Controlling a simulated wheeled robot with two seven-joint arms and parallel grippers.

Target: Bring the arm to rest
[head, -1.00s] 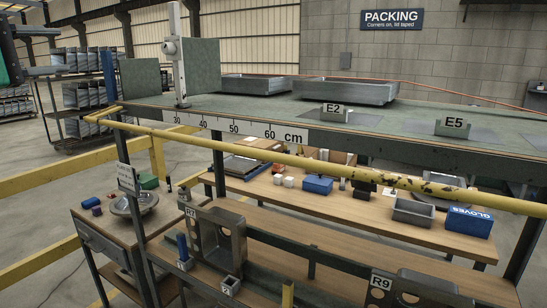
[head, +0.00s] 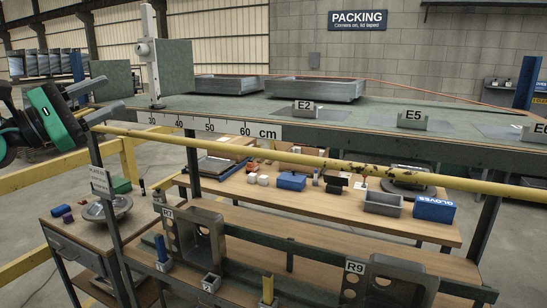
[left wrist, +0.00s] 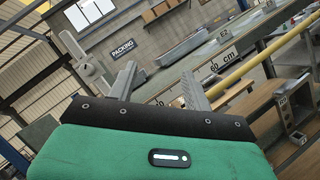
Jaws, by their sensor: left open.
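My left gripper (head: 97,115) comes in at the left edge of the head view, with a green and black body and grey fingers. It is in front of the yellow rail's left end, left of the upright gauge. In the left wrist view its two grey fingers (left wrist: 158,84) stand apart with nothing between them. Past the fingers show the packing sign and the green bench top. My right gripper is not in view.
A yellow rail (head: 300,158) runs along the front of the green bench (head: 240,103). Two grey trays (head: 316,90) rest on the bench. Below are wooden shelves with a blue gloves box (head: 434,209) and grey brackets (head: 200,240). A side table (head: 75,233) stands at lower left.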

